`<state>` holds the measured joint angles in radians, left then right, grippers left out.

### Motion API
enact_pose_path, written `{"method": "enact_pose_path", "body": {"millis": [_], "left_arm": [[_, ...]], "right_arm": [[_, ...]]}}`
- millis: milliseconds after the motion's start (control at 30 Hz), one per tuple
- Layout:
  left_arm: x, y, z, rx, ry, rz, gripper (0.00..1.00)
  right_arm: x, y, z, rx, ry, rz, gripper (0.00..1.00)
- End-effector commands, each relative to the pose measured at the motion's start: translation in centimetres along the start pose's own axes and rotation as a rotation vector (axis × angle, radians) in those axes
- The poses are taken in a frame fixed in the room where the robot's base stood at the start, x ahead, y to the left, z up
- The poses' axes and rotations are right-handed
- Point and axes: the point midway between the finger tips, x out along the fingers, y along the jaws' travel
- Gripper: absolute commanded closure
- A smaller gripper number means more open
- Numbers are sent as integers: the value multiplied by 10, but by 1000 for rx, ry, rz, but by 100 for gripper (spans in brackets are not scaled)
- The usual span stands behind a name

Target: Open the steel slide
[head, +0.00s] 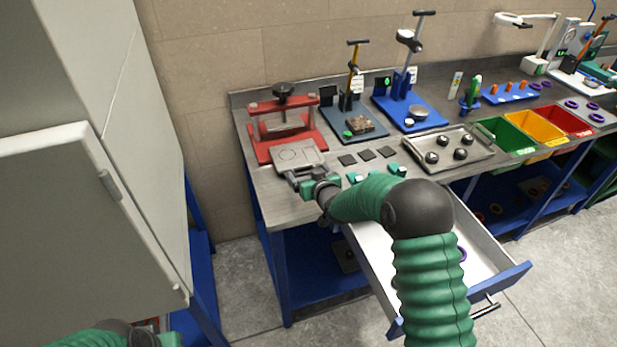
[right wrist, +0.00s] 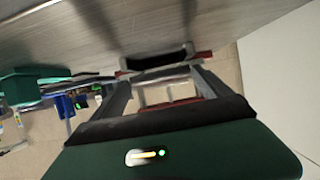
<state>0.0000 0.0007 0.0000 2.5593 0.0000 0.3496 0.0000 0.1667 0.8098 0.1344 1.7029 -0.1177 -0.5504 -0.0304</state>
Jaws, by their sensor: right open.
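The steel slide (head: 297,154) is a flat grey plate with a round mark, at the front of the red press (head: 262,146) on the bench. My right gripper (head: 296,178) is just in front of the slide's near edge, low over the bench. In the right wrist view my right gripper (right wrist: 160,80) has its two fingers apart, with nothing seen held. A dark bar (right wrist: 157,61) shows just beyond the fingertips; I cannot tell if they touch it. Of my left arm, only the wrist end shows at the bottom left of the head view; its fingers are out of frame.
Small dark pads (head: 367,154) and a steel tray (head: 446,149) with metal balls lie right of the slide. An open drawer (head: 485,245) sticks out below the bench front. A grey cabinet (head: 65,230) stands at left.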

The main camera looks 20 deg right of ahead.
Motion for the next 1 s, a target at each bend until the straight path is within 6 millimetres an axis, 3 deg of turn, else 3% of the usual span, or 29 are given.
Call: {"method": "enact_pose_path", "body": {"millis": [300, 433, 800, 1000], "left_arm": [[0, 0, 0, 0, 0, 0, 64], [1, 0, 0, 0, 0, 0, 64], [5, 0, 2, 0, 0, 0, 64], [5, 0, 1, 0, 0, 0, 64]], "right_arm": [[0, -1, 4, 0, -8, -1, 0], [-12, -1, 4, 0, -9, -1, 0], [-115, 0, 2, 0, -3, 0, 0], [-158, 0, 1, 0, -2, 0, 0]]}}
